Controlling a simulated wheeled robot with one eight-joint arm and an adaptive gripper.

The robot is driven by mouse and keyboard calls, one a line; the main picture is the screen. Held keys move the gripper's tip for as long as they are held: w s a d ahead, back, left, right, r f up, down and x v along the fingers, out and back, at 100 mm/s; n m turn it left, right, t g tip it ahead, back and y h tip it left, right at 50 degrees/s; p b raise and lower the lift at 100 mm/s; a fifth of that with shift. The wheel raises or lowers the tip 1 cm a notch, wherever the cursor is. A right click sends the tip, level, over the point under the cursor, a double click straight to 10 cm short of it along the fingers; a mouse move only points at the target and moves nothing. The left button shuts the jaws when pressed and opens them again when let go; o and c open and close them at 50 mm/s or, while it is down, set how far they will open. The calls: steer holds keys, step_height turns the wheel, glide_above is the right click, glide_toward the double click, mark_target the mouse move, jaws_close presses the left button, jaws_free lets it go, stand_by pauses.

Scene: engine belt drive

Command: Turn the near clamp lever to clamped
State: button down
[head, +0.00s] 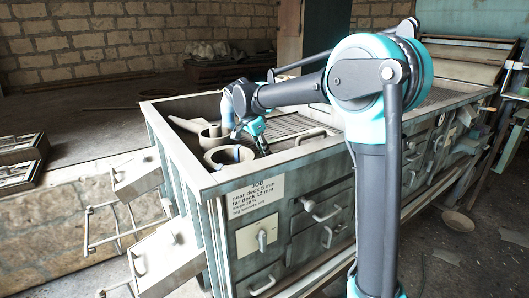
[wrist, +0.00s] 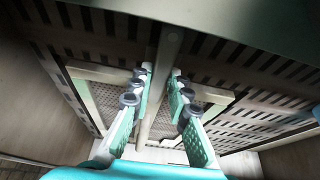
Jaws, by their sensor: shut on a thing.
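A long grey bar, which looks like the near clamp lever (wrist: 161,82), runs between the finger pads of my gripper (wrist: 160,92) in the wrist view. Its upper end has a round pivot near the top of that view. My gripper is shut on this bar. In the head view my gripper (head: 260,138) reaches down inside the near end of the long metal box (head: 178,152), beside two round openings. The lever is hard to make out there, and I cannot tell its angle from the clamped position.
A slatted, perforated deck (wrist: 110,97) lies below the bar. A round collar (head: 228,156) stands close to my gripper inside the box. The box's front carries a label (head: 258,192), a knob (head: 262,241) and several handles. Tilted trays (head: 165,250) jut out at the left.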

stand_by(0.3)
steer(key=c, duration=1.4)
jaws_free()
steer(key=shift+c, duration=0.2)
steer(key=v, duration=1.2)
steer(key=shift+d, duration=0.1)
